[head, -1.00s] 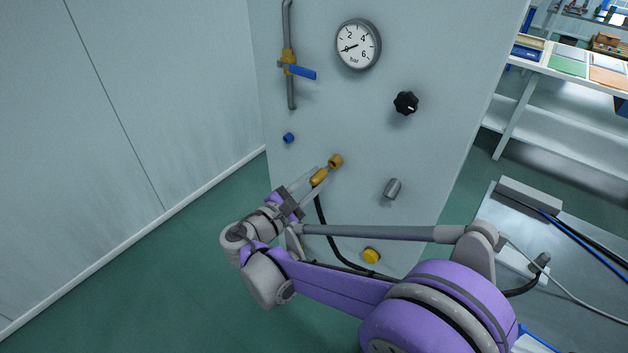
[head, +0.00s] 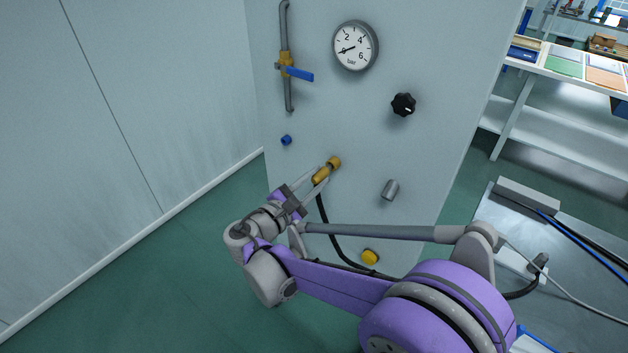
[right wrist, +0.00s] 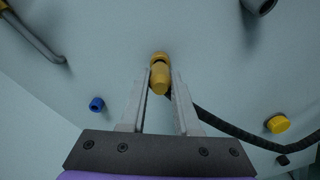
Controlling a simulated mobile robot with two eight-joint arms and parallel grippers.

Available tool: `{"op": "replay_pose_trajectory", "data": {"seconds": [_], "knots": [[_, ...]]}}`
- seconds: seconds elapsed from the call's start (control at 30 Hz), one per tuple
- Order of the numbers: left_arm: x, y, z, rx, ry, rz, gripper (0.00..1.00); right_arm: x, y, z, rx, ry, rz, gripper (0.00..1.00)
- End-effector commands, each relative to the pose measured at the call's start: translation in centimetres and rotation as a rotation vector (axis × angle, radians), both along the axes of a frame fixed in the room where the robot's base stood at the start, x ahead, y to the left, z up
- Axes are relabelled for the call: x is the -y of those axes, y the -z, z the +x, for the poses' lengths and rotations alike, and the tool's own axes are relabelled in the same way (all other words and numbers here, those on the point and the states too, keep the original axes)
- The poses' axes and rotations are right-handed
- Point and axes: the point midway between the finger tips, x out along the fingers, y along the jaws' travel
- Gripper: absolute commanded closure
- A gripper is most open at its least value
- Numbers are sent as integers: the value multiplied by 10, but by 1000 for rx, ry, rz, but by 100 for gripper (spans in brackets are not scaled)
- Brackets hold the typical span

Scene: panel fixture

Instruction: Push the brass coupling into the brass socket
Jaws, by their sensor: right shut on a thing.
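The brass socket (head: 334,162) sticks out of the pale panel below the gauge. The brass coupling (head: 321,176) sits between the fingertips of my right gripper (head: 319,178), in line with the socket and close against it. In the right wrist view the coupling (right wrist: 160,82) lies between the two fingers, with the socket (right wrist: 159,56) right behind it. A black hose (head: 331,235) hangs from the coupling. My right gripper is shut on the coupling. I cannot tell whether the coupling is fully seated. My left gripper is not in view.
The panel also bears a gauge (head: 355,46), a black knob (head: 403,104), a blue-handled valve (head: 299,73), a blue plug (head: 286,140), a grey stub (head: 390,189) and a yellow cap (head: 370,257). A bench (head: 520,130) stands at right. The floor at left is clear.

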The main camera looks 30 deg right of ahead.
Motion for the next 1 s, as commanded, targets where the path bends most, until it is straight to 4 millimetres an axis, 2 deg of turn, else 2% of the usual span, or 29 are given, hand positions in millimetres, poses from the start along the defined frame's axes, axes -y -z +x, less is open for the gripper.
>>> {"op": "replay_pose_trajectory", "data": {"seconds": [0.87,0.9,1.0], "knots": [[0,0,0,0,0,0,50,18,0,8,0,0,0,100],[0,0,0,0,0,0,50,18,0,8,0,0,0,66],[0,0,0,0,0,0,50,18,0,8,0,0,0,48]]}}
